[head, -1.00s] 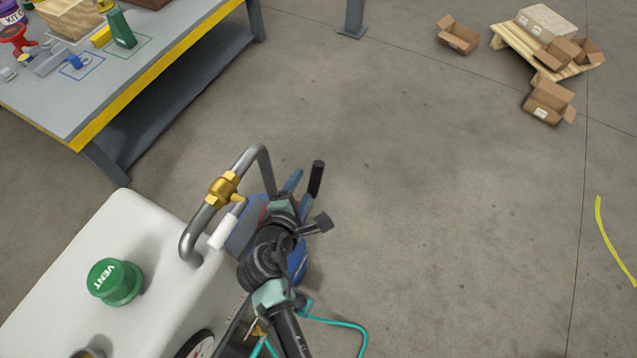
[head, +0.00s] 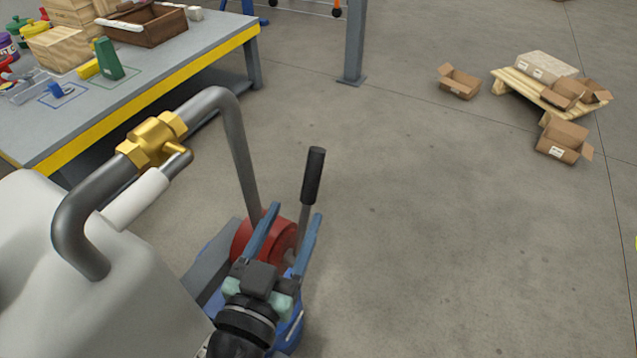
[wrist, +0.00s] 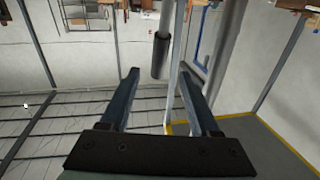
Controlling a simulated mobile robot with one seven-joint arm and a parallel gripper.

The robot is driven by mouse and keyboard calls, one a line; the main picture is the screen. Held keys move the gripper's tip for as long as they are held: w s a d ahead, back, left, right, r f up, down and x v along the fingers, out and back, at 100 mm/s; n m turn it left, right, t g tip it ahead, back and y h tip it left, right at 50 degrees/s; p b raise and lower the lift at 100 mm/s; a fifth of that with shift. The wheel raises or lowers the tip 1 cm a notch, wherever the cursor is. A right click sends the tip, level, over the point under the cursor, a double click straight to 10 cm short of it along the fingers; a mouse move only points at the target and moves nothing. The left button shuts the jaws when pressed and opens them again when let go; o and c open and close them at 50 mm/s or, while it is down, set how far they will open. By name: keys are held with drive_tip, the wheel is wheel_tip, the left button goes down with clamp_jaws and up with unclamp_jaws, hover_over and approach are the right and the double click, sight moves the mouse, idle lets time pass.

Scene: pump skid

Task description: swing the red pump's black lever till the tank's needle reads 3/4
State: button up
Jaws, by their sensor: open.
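The red pump (head: 245,238) stands beside the white tank (head: 130,285), partly hidden by my arm. Its lever rises nearly upright, with a black grip (head: 313,175) on a grey shaft. My gripper (head: 296,213) is open, its two blue fingers pointing up around the lever's shaft as the head view shows it. In the wrist view, the black grip (wrist: 160,58) shows between the open fingertips (wrist: 158,77). I see no contact, and how deep the lever sits between the fingers is unclear. The tank's gauge and needle are not in view now.
A grey pipe (head: 237,150) with a brass valve (head: 152,141) arches from the tank close to the pump. A workbench (head: 130,85) stands at the back left. A pallet (head: 545,98) with boxes is far right. The floor right of the lever is clear.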

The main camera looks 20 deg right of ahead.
sight(318, 163)
drive_tip(key=p+x, duration=0.1)
drive_tip(key=x, duration=1.2)
drive_tip(key=shift+s, duration=0.1)
clamp_jaws()
idle(1.1)
